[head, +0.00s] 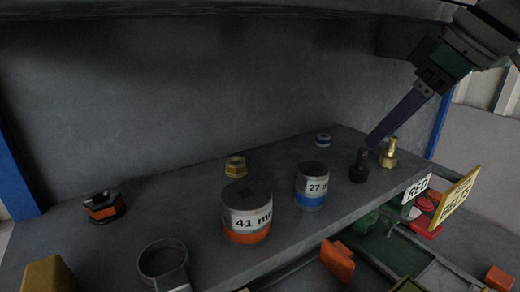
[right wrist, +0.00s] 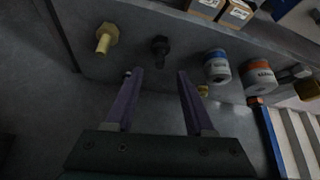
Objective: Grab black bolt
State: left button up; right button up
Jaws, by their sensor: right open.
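The black bolt (head: 359,167) stands upright, head down, on the grey shelf beside a brass bolt (head: 389,154). In the right wrist view the black bolt (right wrist: 160,46) is just past the fingertips, between their lines, and the brass bolt (right wrist: 106,38) is left of it. My right gripper (head: 376,138) comes in from the upper right, its purple fingers near the bolts. In the right wrist view the gripper (right wrist: 159,73) is open, with nothing between its fingers. My left gripper is not in view.
Left of the bolt on the shelf (head: 180,215) are a blue-banded socket (head: 309,186), an orange-banded 41 mm socket (head: 247,213), a brass nut (head: 236,167) and a small blue-white ring (head: 323,140). A wall rises behind. Signs (head: 457,197) and bins are at the front right.

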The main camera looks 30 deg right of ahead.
aim_at(366, 150)
jog(key=shift+w+a+f, duration=0.15)
jog(key=shift+w+f, duration=0.1)
jog(key=shift+f, duration=0.2)
jog(key=shift+w+f+p, duration=0.15)
jog(key=shift+p, duration=0.2)
jog(key=p+x, duration=0.2)
jog(key=x, duration=0.2)
jog(key=shift+f, duration=0.15)
jog(key=shift+w+f, duration=0.15)
jog(key=shift+f, duration=0.15)
jog(key=shift+c, duration=0.2)
jog(key=c, duration=0.8)
grip_shut()
